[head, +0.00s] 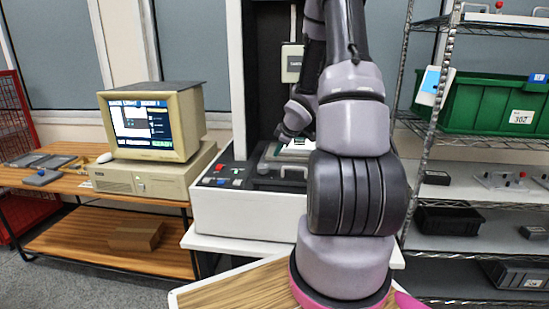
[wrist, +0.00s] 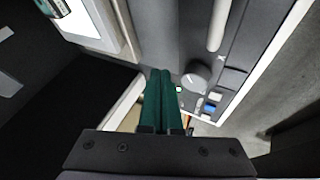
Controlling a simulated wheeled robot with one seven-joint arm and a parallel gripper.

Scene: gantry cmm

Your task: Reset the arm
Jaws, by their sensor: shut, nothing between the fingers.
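My arm rises in the middle of the head view, with its upper links reaching up and toward the machine. My gripper shows in the wrist view (wrist: 162,75) as two dark green fingers side by side, shut and empty. The fingers hang over the edge of the white and grey machine's control panel (wrist: 213,70), apparently in the air. In the head view the fingers are hidden or too small to tell.
The machine (head: 240,212) stands behind my arm, its panel carrying coloured buttons. A beige computer (head: 150,180) sits on a wooden desk (head: 85,188) at left. A wire shelf with a green bin (head: 490,103) stands close at right. Carpet lies open at lower left.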

